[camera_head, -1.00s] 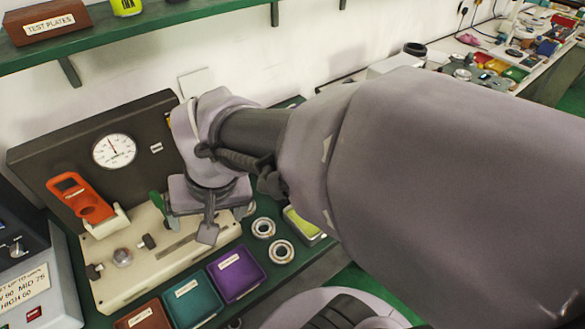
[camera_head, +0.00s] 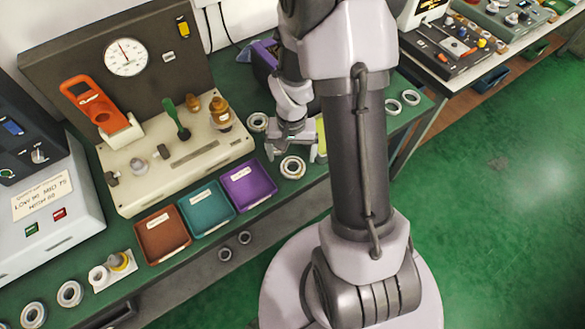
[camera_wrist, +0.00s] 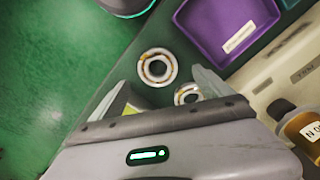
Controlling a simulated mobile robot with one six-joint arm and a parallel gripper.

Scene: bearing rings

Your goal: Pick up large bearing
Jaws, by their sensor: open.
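A pale metal bearing ring (camera_head: 292,167) lies flat on the green bench, right of the purple tray, and looks the largest near my gripper. In the wrist view this ring (camera_wrist: 157,53) lies ahead of the fingers, nothing touching it. A second ring (camera_head: 257,122) lies farther back beside the cream tester; in the wrist view this ring (camera_wrist: 187,92) is partly hidden by my gripper. My gripper (camera_head: 291,150) is open and empty, pointing down over the bench just behind the first ring. Its spread fingers also show in the wrist view (camera_wrist: 160,88).
Purple (camera_head: 248,186), teal (camera_head: 206,208) and brown (camera_head: 162,234) trays line the bench's front edge. The cream tester (camera_head: 180,160) with a gauge stands behind them. More rings (camera_head: 392,107) lie to the right. A yellow-green container (camera_head: 321,137) is close to my gripper's right.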

